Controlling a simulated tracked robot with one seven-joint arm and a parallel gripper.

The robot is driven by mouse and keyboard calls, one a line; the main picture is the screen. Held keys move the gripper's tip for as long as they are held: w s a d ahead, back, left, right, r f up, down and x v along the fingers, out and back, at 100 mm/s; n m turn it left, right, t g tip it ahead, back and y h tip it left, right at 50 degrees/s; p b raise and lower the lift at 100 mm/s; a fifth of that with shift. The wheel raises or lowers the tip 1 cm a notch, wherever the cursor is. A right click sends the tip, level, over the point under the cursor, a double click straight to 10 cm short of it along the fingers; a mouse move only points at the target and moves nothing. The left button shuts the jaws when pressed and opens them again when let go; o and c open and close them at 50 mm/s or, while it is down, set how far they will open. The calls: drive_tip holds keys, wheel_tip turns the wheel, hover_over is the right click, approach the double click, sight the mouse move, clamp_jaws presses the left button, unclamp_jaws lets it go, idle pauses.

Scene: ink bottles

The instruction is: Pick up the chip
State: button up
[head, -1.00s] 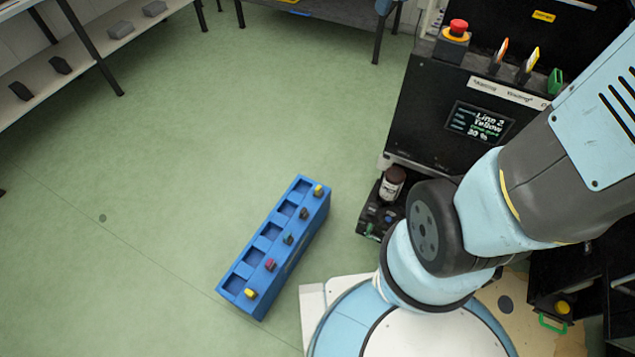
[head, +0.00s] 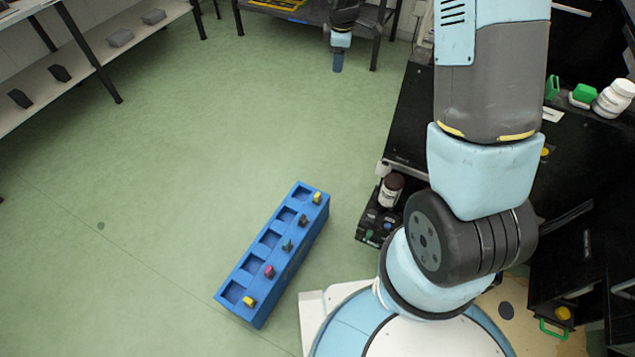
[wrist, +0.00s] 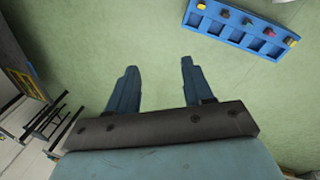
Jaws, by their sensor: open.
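I cannot tell for sure which thing is the chip. A blue rack (head: 258,322) stands on the green floor with a row of open square pockets. Beside the pockets sit several small coloured pieces, among them a yellow piece (head: 249,302), a magenta piece (head: 269,271) and another yellow piece (head: 317,198). The rack also shows at the upper right of the wrist view (wrist: 225,37). My gripper (wrist: 156,66) is open and empty, with bare floor between its fingers. In the head view it is near the top centre (head: 338,64), well away from the rack.
A brown-capped bottle (head: 391,190) stands on a low black ledge. A white bottle (head: 613,98) and a green piece (head: 583,94) are on the black bench at right. A shelf (head: 90,62) stands at upper left and a dark table (head: 310,14) at the back. The middle floor is clear.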

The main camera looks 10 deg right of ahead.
drive_tip(key=w+a+f+n, duration=0.2)
drive_tip(key=w+f+n, duration=0.1)
drive_tip(key=f, duration=0.9)
drive_tip(key=n+g, duration=0.3)
drive_tip(key=n, duration=0.7)
hover_over(317, 195)
wheel_tip(317, 195, down, 39)
drive_tip(key=shift+w+f, duration=0.1)
drive_tip(key=shift+f, duration=6.7)
drive_tip(key=shift+c, duration=0.3)
clamp_jaws()
